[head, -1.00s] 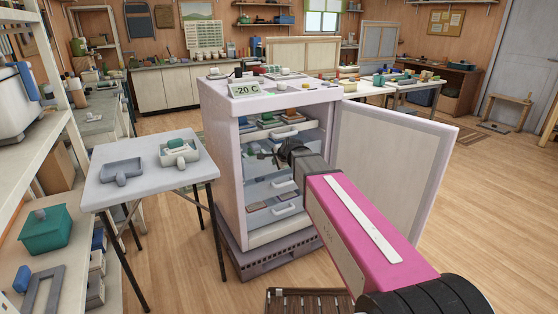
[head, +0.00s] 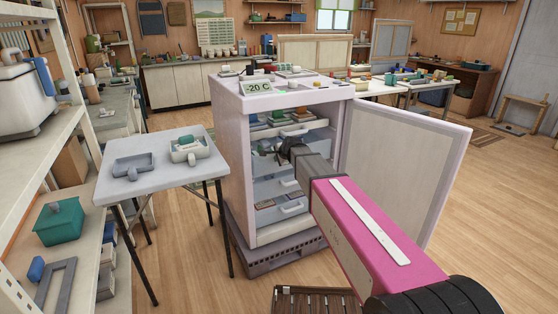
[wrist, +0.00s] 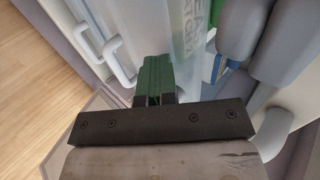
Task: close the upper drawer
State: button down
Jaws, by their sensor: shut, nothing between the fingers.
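The white freezer (head: 232,140) stands open in the head view, with several pale drawers inside. The upper drawer (head: 317,126) shows green and brown packs from above; how far it is out is hard to tell. My gripper (head: 281,152) is shut and empty in front of the drawers, just below the upper drawer's front, and hides part of the drawers behind. I cannot tell whether it touches a drawer. The wrist view shows white drawer handles (wrist: 116,62) left of the green piece at my fingers, and rounded blue-grey shapes at right.
The freezer door (head: 405,165) is swung wide open to the right of my arm. A small grey table (head: 140,187) stands to the left, with shelving (head: 75,140) beyond it. A slatted wooden item (head: 315,300) lies on the floor in front.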

jog(key=w+a, duration=0.2)
jog(key=w, duration=0.1)
jog(key=shift+w, duration=0.1)
jog(key=shift+d, duration=0.1)
jog(key=shift+s+d, duration=0.3)
jog(key=shift+s, duration=0.25)
jog(key=s+d+f+v, duration=0.1)
jog(key=f+v, duration=0.1)
jog(key=v, duration=1)
jog(key=s+d+f+n+g+h, duration=0.2)
jog(key=s+d+f+n+g, duration=0.2)
jog(key=s+d+f, duration=0.5)
jog(key=s+d+f+n+g+h, duration=0.2)
jog(key=s+d+f+n, duration=0.6)
jog(key=s, duration=1)
jog(key=d+f+g, duration=0.2)
jog(key=d, duration=0.2)
jog(key=shift+d+f+h, duration=0.3)
jog(key=shift+f, duration=0.05)
